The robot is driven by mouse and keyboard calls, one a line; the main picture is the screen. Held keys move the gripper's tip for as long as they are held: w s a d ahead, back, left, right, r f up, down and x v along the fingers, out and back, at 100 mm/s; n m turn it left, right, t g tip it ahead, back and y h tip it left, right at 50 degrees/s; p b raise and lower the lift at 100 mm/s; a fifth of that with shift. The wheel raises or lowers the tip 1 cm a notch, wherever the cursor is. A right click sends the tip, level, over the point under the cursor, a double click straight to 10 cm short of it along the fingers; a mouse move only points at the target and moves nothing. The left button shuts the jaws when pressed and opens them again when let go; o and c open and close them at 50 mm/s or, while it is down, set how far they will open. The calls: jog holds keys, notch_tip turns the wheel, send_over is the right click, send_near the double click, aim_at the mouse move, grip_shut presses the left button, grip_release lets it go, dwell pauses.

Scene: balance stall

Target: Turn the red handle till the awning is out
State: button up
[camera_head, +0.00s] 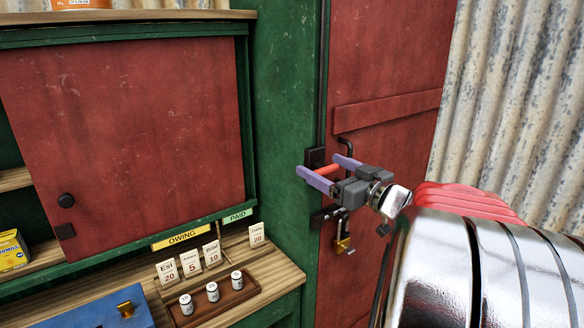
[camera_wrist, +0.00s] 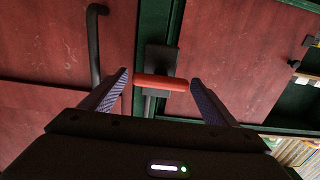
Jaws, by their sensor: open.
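The red handle (camera_head: 327,169) is a short red bar on a dark mount at the edge of the red door, beside the green post. In the wrist view the red handle (camera_wrist: 160,83) lies crosswise between my two fingers, with a gap at each end. My gripper (camera_head: 325,171) is open around the handle, its purple fingers on either side of it; it also shows in the wrist view (camera_wrist: 160,80). I see no grip on the handle. The awning does not show in either view.
A black door pull (camera_head: 347,150) is close behind my gripper. A brass padlock (camera_head: 342,245) hangs on a latch below. The counter at the left holds a wooden tray (camera_head: 238,293) with white weights, price cards and a blue box (camera_head: 115,312). Corrugated metal (camera_head: 510,100) stands at the right.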

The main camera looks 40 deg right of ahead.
jog(key=shift+c, duration=0.2)
jog(key=c, duration=1)
jog(key=shift+m, duration=0.3)
jog(key=shift+d+m, duration=0.2)
jog(key=shift+m, duration=1.9)
jog(key=o, duration=1)
jog(key=shift+o, duration=0.2)
